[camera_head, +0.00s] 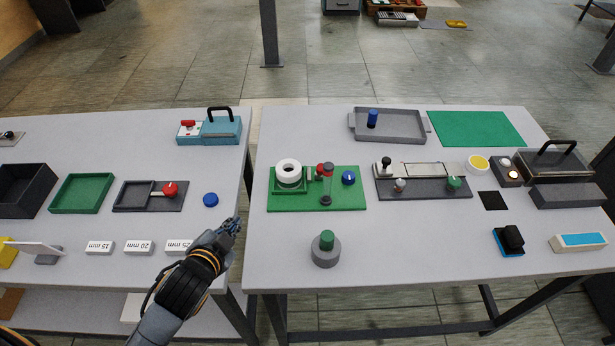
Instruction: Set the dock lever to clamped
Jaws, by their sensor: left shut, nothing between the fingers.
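Several knobbed devices are in view, and no label shows which one is the dock lever. On the left table, a dark tray (133,195) has a red knob (170,189) at its right. On the right table, a green base (335,203) carries a white roll (288,171), a red knob (321,169) and a blue knob (348,178). A dark grey base (425,189) beside it has a black knob (386,161) and a green knob (454,182). My left gripper (231,226) is shut and empty, near the left table's right edge. My right gripper is out of view.
A gap separates the left table (75,225) from the right table (400,250). A blue cap (210,200) lies near my left gripper. A grey cylinder with a green top (326,251) stands at the right table's front left. A grey tray (400,125) holds a blue cylinder (372,118).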

